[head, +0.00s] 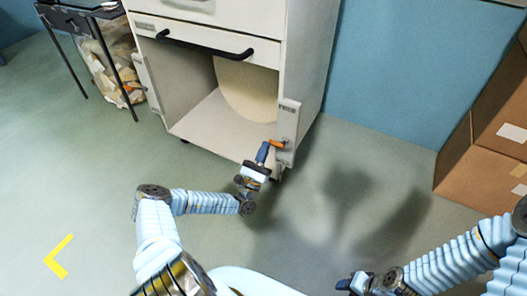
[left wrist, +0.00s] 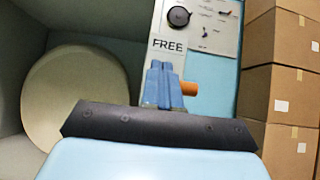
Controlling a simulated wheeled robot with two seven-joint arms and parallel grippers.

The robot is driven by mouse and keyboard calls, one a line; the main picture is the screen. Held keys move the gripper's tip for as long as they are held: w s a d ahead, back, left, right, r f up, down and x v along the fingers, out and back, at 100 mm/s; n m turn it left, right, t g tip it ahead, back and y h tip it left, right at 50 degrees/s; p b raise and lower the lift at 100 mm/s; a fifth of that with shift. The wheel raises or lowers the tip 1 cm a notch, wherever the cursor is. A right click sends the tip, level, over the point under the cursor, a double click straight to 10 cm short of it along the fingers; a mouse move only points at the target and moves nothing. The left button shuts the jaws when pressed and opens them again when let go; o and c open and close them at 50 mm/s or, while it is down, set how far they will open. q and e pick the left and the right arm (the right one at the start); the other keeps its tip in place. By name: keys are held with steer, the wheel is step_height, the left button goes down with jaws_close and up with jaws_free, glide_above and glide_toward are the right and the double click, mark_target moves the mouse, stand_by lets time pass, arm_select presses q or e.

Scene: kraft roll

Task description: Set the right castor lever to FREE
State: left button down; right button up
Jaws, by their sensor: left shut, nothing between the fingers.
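The orange castor lever (head: 277,144) is at the lower front right corner of the pale cabinet, below a narrow label plate (head: 289,118). In the left wrist view, the lever's orange end (left wrist: 189,88) sticks out to the right from behind my fingers, and the rest is hidden. The word FREE (left wrist: 167,45) shows just above the fingertips. My left gripper (head: 262,151) is shut and empty, its tips right by the lever; I cannot tell whether they touch. It also shows in the left wrist view (left wrist: 162,68). My right gripper (head: 344,284) is low in the head view, away from the cabinet, its jaws unclear.
The cabinet (head: 307,70) has an open bay with a large pale roll (head: 246,90) inside. A dark bar handle (head: 205,45) crosses above the bay. Cardboard boxes (head: 475,165) stand at right. A black stand with a clear bag (head: 110,65) is at left. The floor in front is mostly clear.

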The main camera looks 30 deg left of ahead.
arm_select(q)
steer(key=shift+r, duration=0.15)
stand_by(0.5)
steer(key=b+v, duration=0.2)
steer(key=v, duration=1.1)
steer(key=shift+s+f, duration=0.3)
